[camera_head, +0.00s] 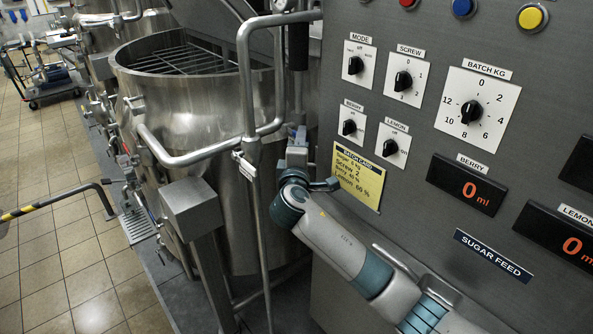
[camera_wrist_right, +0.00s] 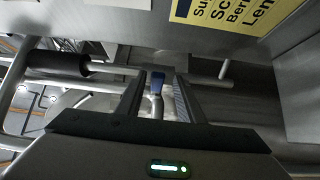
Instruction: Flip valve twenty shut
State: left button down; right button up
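A small blue-ended lever (camera_wrist_right: 157,82) on a pale metal stem shows between the fingers of my right gripper (camera_wrist_right: 158,98) in the right wrist view. It may be the handle of valve twenty; no number is readable on it. The fingers are apart, one on each side of the lever, with gaps visible. In the head view my right gripper (camera_head: 297,138) is small, beside the steel pipework between the mixer and the control panel, and the lever cannot be made out there. My left gripper is not in view.
The jacketed mixer (camera_head: 205,110) with bent pipe rails stands left of my right arm. The grey control panel (camera_head: 400,130) with its yellow batch card (camera_head: 359,177) is close on the right. A black cylinder (camera_wrist_right: 55,65) on a rod lies left of the fingers. Tiled floor (camera_head: 60,250) is open at left.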

jog(key=s+a+p, duration=0.2)
jog(key=s+p, duration=0.3)
jog(key=s, duration=1)
jog(key=shift+s+a+f, duration=0.15)
jog(key=shift+a, duration=0.05)
